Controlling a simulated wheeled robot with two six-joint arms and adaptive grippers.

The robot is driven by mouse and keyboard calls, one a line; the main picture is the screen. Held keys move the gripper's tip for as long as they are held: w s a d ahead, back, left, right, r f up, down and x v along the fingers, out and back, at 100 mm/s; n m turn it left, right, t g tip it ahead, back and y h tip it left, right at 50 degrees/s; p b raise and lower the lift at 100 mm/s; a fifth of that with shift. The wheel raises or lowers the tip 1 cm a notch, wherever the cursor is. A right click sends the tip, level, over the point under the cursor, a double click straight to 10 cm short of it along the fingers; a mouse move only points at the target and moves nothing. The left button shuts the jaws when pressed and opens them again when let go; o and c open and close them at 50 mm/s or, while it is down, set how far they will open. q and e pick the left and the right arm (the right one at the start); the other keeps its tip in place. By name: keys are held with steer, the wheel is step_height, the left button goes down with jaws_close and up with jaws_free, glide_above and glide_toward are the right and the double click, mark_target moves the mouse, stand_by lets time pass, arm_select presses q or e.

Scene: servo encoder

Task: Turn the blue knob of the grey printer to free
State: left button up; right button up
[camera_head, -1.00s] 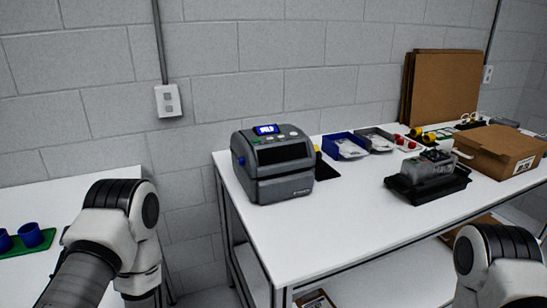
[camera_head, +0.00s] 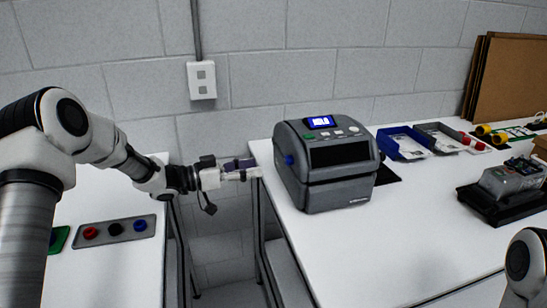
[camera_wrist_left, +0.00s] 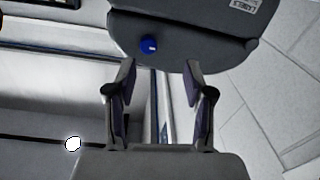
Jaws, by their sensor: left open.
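The grey printer (camera_head: 325,160) stands on the white table, with a lit blue screen (camera_head: 321,122) on top that seems to read HOLD. Its blue knob (camera_head: 289,160) is on the left side of the housing. My left gripper (camera_head: 256,172) is open and empty, level with that side and a short gap left of the knob. In the left wrist view, the knob (camera_wrist_left: 148,45) with a small white mark lies beyond the open fingertips (camera_wrist_left: 160,72), nearer the left finger. My right gripper is out of view; only part of that arm shows at the lower right.
Blue and grey bins (camera_head: 402,142) stand right of the printer. A black tray with a grey device (camera_head: 508,185) is farther right. A panel with coloured knobs (camera_head: 113,232) lies on the left table. A gap separates the two tables.

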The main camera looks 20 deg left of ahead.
mark_target(286, 161)
arm_select(q)
steer(key=d, duration=0.1)
steer(key=d+r, duration=0.1)
steer(key=d, duration=0.1)
steer(key=d+r, duration=0.1)
steer(key=shift+w+d, duration=0.25)
steer(key=x, duration=0.4)
steer(key=shift+w+a+f+p, duration=0.2)
steer(key=shift+f+p, duration=0.1)
steer(key=shift+p, duration=0.1)
steer(key=shift+f, duration=0.1)
jaws_close()
